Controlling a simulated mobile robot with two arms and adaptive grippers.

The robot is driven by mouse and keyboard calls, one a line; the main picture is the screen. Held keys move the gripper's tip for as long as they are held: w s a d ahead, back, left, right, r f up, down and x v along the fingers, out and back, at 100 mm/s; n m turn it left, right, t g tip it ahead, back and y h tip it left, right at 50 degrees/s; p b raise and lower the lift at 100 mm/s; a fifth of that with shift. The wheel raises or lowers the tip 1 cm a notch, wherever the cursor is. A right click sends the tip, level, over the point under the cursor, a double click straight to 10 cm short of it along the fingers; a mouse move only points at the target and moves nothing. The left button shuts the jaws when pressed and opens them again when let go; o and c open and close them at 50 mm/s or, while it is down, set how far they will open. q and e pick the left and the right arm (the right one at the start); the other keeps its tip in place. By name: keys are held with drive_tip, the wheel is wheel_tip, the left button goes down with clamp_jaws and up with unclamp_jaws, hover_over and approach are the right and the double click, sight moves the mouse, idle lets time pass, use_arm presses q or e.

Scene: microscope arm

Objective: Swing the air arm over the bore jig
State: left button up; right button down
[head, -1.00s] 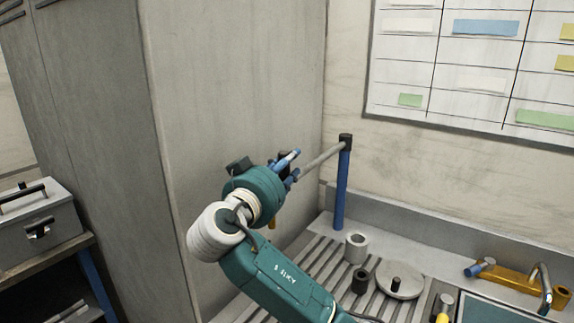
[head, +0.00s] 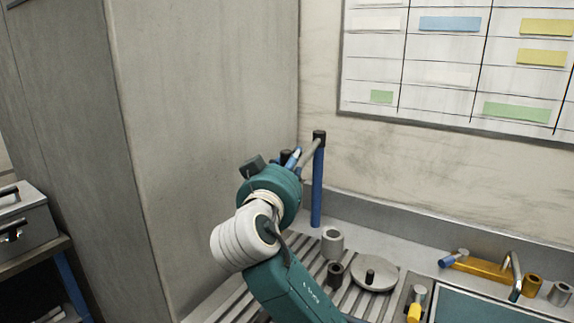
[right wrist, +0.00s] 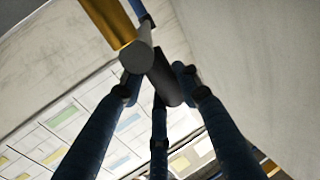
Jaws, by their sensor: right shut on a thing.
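The air arm is a blue upright post (head: 318,185) with a grey bar (head: 311,153) reaching from its dark top cap toward me. My right gripper (head: 291,158) is at the bar's free end, mostly hidden behind my own teal wrist. In the right wrist view, its blue fingers (right wrist: 160,88) close around a dark cylindrical grip (right wrist: 165,80), beside a grey piece and a gold cylinder (right wrist: 108,20). A round grey disc with a dark peg (head: 372,274) and a gold fixture (head: 480,266) sit on the bench; I cannot tell which is the bore jig. My left gripper is out of view.
A grey ring (head: 332,243) and a small dark ring (head: 335,273) stand on the slatted bench close to the post. A tall grey cabinet side (head: 210,130) rises at left. A wall board (head: 460,75) hangs behind. A grey toolbox (head: 25,218) is far left.

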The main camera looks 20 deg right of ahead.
drive_tip(key=c, duration=1.4)
unclamp_jaws()
drive_tip(key=shift+d, duration=0.1)
drive_tip(key=shift+o, duration=0.7)
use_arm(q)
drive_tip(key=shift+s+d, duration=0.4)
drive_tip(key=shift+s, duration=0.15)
use_arm(e)
drive_tip(key=v, duration=1.2)
